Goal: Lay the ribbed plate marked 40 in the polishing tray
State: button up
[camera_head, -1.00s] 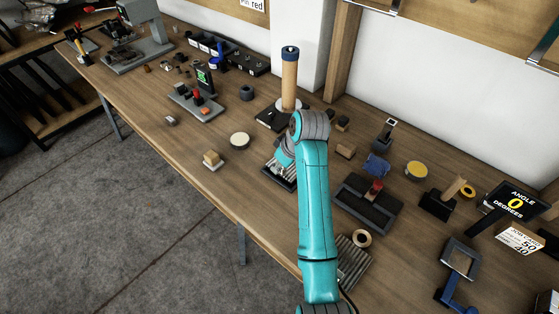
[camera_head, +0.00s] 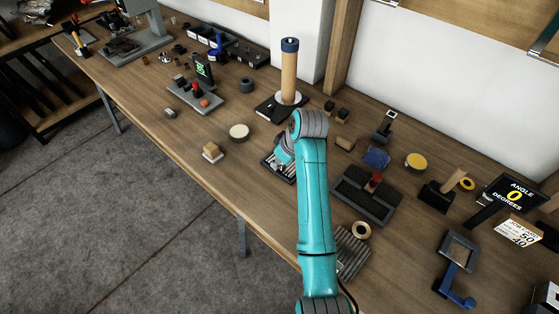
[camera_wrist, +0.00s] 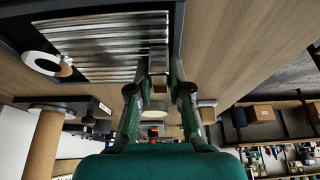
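A ribbed metal plate (camera_wrist: 100,45) lies within a dark rim (camera_wrist: 177,25) in the wrist view. In the head view the dark tray (camera_head: 268,162) with pale ribs shows partly behind my arm. My gripper (camera_wrist: 158,72) is at the plate's near edge, its fingertips close together around a small grey block there. Whether they press on the block or stand just clear of it is not clear. A second ribbed grey plate (camera_head: 352,253) lies on the table at lower right. No number is legible on either plate.
A wooden post (camera_head: 289,75) stands on a black base behind my gripper. A dark open tray (camera_head: 350,200) with a red-topped item is to the right. The table's front edge is clear.

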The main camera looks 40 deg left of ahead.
jog(key=o, duration=0.5)
jog(key=v, duration=1.2)
jog(key=shift+r, duration=0.1)
jog(key=shift+s+a, duration=0.1)
